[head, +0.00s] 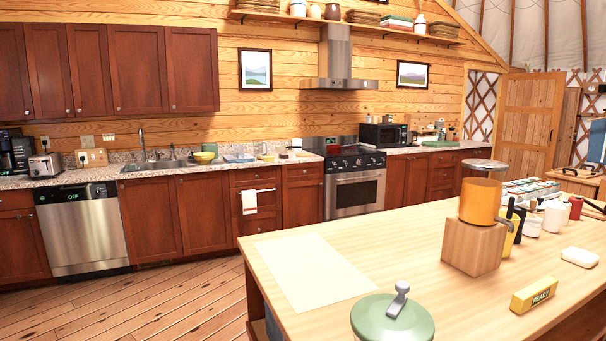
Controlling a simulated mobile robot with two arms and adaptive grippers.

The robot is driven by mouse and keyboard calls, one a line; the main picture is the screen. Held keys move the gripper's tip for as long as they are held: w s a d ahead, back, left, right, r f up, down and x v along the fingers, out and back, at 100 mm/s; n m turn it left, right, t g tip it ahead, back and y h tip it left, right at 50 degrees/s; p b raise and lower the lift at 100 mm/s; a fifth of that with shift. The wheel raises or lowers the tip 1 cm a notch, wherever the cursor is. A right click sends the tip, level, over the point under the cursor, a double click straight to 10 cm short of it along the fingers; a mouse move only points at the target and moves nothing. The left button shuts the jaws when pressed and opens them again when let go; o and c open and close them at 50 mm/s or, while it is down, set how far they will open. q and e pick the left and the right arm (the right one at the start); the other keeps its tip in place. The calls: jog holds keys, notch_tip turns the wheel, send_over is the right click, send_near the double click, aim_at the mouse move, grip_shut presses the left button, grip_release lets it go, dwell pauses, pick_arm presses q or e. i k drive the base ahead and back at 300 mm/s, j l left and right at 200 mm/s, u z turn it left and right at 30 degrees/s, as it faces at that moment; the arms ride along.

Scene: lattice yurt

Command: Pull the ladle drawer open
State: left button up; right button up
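Several wooden drawer fronts show in the far cabinet row, all looking shut. One drawer (255,176) is above a white towel (249,201) on a bar, and another drawer (303,172) is just left of the stove. More drawers (443,175) are right of the stove. I cannot tell which one is the ladle drawer, and no ladle is clearly visible. Neither of my grippers is in view.
A wooden island (350,250) stands between me and the right part of the row. The plank floor (150,300) is clear at left.

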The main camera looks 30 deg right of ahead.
aim_at(297, 172)
jog(key=i+j+u, duration=0.1)
jog(key=i+j, duration=0.6)
jog(key=i, duration=0.65)
jog(key=i+j+z, duration=0.1)
jog(key=i, duration=0.5)
jog(key=i+j+z, duration=0.1)
jog(key=i, duration=1.2)
jog(key=i+j+z, duration=0.15)
jog(key=i, duration=1.1)
jog(key=i+l+z, duration=0.2)
jog(key=i+z, duration=0.15)
jog(key=z, duration=0.15)
jog(key=i+z, duration=0.8)
jog(key=z, duration=0.15)
jog(key=i+j+z, duration=0.2)
jog(key=i+z, duration=0.15)
jog(key=z, duration=0.15)
jog(key=i+l+z, duration=0.25)
jog(key=i, duration=0.9)
jog(key=j, duration=0.1)
